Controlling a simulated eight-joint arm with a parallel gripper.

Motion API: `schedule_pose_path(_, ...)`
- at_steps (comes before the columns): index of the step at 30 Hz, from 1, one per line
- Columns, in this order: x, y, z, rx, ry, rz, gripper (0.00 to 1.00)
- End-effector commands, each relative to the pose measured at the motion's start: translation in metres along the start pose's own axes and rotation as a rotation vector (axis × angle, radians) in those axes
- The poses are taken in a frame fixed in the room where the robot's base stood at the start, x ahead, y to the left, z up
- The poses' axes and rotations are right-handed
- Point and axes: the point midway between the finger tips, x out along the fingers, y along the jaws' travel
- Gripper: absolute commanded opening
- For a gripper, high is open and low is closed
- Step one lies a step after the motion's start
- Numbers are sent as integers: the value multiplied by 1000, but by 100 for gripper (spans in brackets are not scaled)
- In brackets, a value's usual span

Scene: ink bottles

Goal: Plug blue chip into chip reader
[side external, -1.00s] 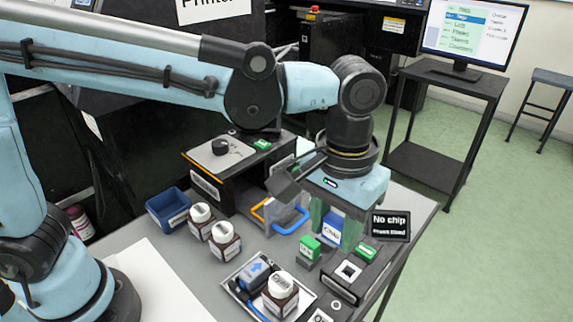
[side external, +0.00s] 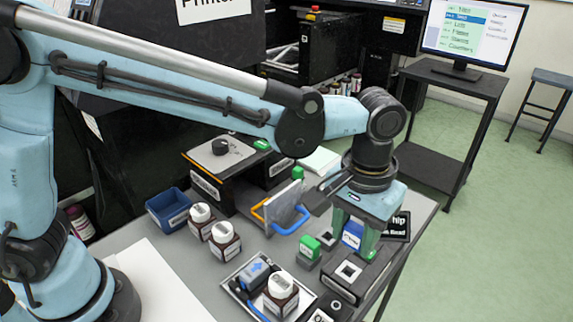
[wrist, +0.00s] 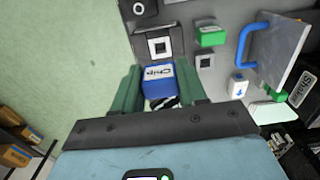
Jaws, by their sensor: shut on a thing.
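The blue chip (side external: 352,235), with a white label, is between the green fingers of my gripper (side external: 354,240), which is shut on it. In the wrist view the blue chip (wrist: 159,77) also shows between the fingers (wrist: 160,88). The chip reader (side external: 346,276) is a black block with a pale square socket on top. The chip is above and behind the socket in the side view, apart from it. In the wrist view the reader's socket (wrist: 159,47) lies just beyond the chip. The sign (side external: 398,226) behind my gripper is partly hidden.
A green-topped stamp-like block (side external: 309,248) stands left of the reader. A tray (side external: 236,285) holds a bottle and a blue-grey part. Two bottles (side external: 224,241), a blue bin (side external: 167,209) and an upright panel with a blue handle (side external: 290,219) stand farther left.

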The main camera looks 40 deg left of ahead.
Motion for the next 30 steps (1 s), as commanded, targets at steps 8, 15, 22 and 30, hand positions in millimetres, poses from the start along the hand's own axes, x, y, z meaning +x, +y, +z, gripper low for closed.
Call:
schedule_pose_path(8,17,1,-5,1,0,0,13)
schedule_pose_path(15,38,1,-5,1,0,0,13)
schedule_pose_path(22,54,1,-5,1,0,0,13)
schedule_pose_path(30,60,1,-5,1,0,0,13)
